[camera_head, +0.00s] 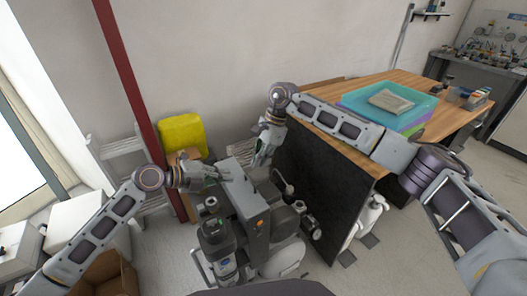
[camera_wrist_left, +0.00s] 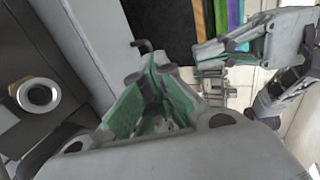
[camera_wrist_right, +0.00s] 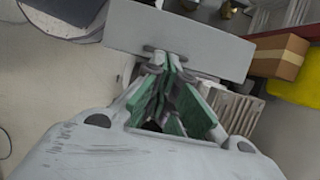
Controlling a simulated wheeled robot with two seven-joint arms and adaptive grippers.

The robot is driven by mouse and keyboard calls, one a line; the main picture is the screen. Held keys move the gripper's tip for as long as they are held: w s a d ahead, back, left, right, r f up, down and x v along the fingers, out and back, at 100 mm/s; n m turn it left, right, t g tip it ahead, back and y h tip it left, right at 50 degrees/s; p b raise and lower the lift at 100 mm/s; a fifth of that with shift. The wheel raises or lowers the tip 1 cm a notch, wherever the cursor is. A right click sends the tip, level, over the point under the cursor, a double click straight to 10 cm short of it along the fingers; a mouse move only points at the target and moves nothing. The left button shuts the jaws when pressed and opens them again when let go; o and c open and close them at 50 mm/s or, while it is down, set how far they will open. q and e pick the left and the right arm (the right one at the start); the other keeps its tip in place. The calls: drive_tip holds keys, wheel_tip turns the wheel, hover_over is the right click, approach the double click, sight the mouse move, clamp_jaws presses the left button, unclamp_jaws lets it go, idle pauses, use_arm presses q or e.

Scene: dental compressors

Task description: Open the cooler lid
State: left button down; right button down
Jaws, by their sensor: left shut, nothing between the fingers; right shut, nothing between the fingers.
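No thing in view is clearly a cooler with a lid. A white box (camera_head: 78,222) at the left of the head view may be one, and its top looks closed. My left gripper (camera_head: 226,174) is shut and empty, over the top end of a tall grey housing (camera_head: 247,200) on a compressor unit. In the left wrist view its fingertips (camera_wrist_left: 150,60) are beside a grey panel; contact cannot be told. My right gripper (camera_head: 257,163) is shut and empty, just beyond the housing. In the right wrist view its fingertips (camera_wrist_right: 170,58) point at a light grey panel (camera_wrist_right: 180,38).
A wooden table (camera_head: 440,95) with a dark side panel (camera_head: 318,190) stands right, bearing a teal tray (camera_head: 365,103). A yellow container (camera_head: 183,134) and a red post (camera_head: 128,70) stand behind. An open cardboard box (camera_head: 105,275) is at lower left. Floor is clear at lower right.

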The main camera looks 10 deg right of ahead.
drive_tip(key=a+f, duration=0.1)
drive_tip(key=s+a+f, duration=0.1)
drive_tip(key=a, duration=0.2)
drive_tip(key=shift+s+f, duration=0.25)
drive_tip(key=shift+f, duration=0.15)
drive_tip(key=shift+s+a, duration=0.2)
drive_tip(key=shift+a, duration=0.2)
use_arm(q)
drive_tip(key=c, duration=2.2)
unclamp_jaws()
drive_tip(key=o, duration=0.6)
drive_tip(key=shift+o, duration=0.2)
drive_tip(key=shift+a, duration=0.1)
drive_tip(key=v, duration=1.1)
drive_tip(key=shift+s+a+r, duration=0.2)
drive_tip(key=shift+a, duration=0.1)
